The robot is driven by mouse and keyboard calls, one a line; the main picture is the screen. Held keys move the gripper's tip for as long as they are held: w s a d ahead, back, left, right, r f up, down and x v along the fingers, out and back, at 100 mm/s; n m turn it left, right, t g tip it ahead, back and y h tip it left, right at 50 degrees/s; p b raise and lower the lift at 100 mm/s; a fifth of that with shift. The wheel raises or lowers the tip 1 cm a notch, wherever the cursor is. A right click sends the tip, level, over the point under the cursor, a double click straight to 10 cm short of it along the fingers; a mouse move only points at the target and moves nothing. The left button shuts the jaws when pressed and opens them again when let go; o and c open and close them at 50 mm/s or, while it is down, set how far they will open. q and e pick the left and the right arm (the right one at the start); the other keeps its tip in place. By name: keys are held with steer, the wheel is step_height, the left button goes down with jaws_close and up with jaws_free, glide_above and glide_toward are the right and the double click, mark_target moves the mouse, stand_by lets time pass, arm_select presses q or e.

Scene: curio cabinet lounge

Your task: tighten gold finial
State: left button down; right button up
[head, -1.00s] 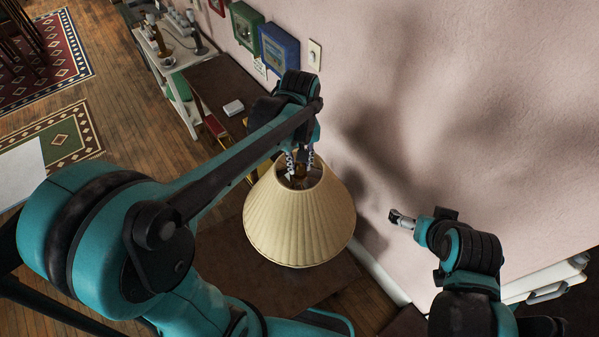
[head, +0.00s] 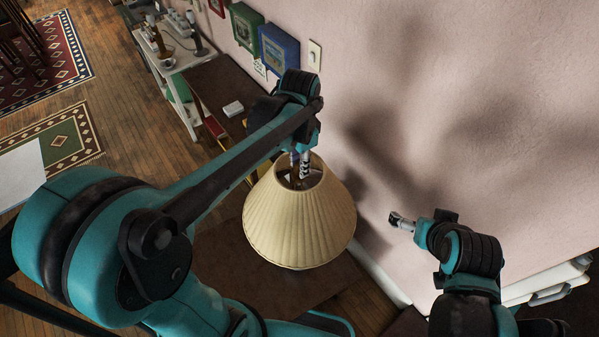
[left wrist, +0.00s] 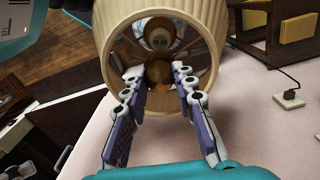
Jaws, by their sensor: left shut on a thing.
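A cream pleated lampshade (head: 298,222) stands below my left arm in the head view, its round top opening facing up. My left gripper (head: 301,174) reaches down into that opening. In the left wrist view, the gripper (left wrist: 158,76) has one purple-padded finger on each side of the gold finial (left wrist: 159,72) at the centre of the shade's top ring. It is shut on the finial, though the exact contact is hard to see. My right gripper (head: 402,221) hangs near the wall, right of the lampshade and away from it. Its finger opening is too small to judge.
The pink wall (head: 450,120) runs close behind the lamp. A brown table (head: 265,262) lies under the shade. A green frame (head: 245,26) and a blue frame (head: 279,48) hang on the wall. A white shelf (head: 180,60) stands farther back.

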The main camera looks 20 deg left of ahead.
arm_select(q)
steer(key=shift+s, duration=0.1)
steer(key=c, duration=1.3)
jaws_free()
steer(key=shift+c, duration=0.2)
